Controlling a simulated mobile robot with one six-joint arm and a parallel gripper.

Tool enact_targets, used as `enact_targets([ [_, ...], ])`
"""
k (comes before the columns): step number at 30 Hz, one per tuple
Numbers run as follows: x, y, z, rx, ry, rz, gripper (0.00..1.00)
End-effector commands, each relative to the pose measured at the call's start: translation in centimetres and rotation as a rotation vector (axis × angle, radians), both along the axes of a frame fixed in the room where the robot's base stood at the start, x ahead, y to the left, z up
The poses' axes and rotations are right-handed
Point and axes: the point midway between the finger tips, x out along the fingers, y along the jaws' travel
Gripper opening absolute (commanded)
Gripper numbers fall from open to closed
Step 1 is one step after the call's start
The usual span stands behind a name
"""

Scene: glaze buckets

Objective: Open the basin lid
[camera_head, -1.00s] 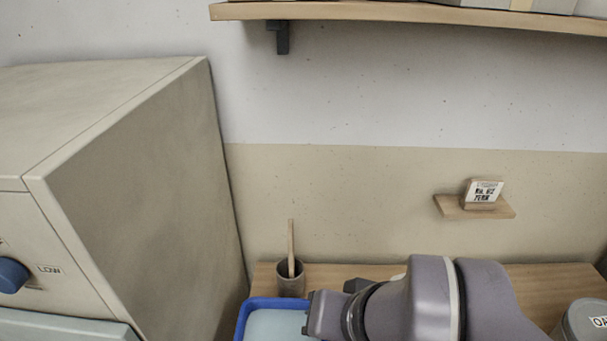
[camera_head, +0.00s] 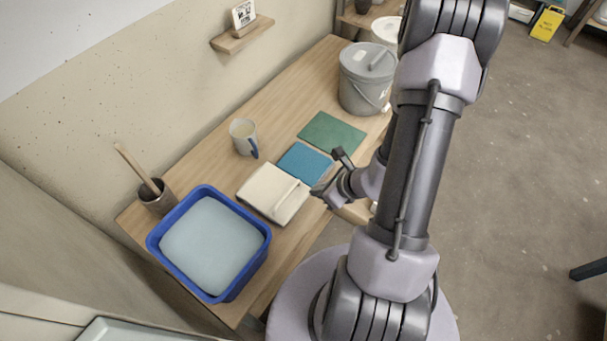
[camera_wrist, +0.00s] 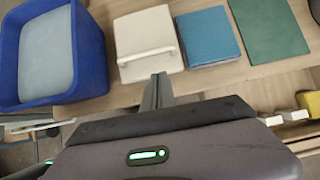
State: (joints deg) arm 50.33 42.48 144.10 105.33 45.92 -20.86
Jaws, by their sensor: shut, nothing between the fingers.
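A cream square lid-like slab (camera_head: 263,187) with a pale bar handle (camera_head: 286,196) lies flat on the wooden table, and it also shows at top centre in the wrist view (camera_wrist: 140,32). I cannot tell whether a basin is beneath it. A blue tub (camera_head: 155,242) with a pale grey-blue surface inside stands left of it, also in the wrist view (camera_wrist: 92,55). My gripper (camera_head: 320,191) is just right of the cream slab, beyond its handle side. In the wrist view its fingers (camera_wrist: 158,88) are together, empty, pointing at the slab's near edge, apart from the handle.
A blue tile (camera_head: 304,163) and a green tile (camera_head: 332,134) lie right of the slab. A mug (camera_head: 243,136), a cup with a wooden stick (camera_head: 158,198) and a grey lidded bucket (camera_head: 362,85) stand on the table. A small wall shelf (camera_head: 243,35) is above.

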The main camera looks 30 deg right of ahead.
Motion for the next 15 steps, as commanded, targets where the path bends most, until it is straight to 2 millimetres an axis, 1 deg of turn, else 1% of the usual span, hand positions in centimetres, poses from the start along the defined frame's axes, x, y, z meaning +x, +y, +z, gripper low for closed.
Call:
enact_targets([
  [9, 3.4, 1.4, -5.1, 0.0, -0.001, 0.007, 0.0],
  [12, 4.4, 1.7, -6.4, -0.001, -0.001, 0.007, 0.0],
  [15, 5.1, 1.9, -7.2, -0.001, -0.001, 0.007, 0.0],
])
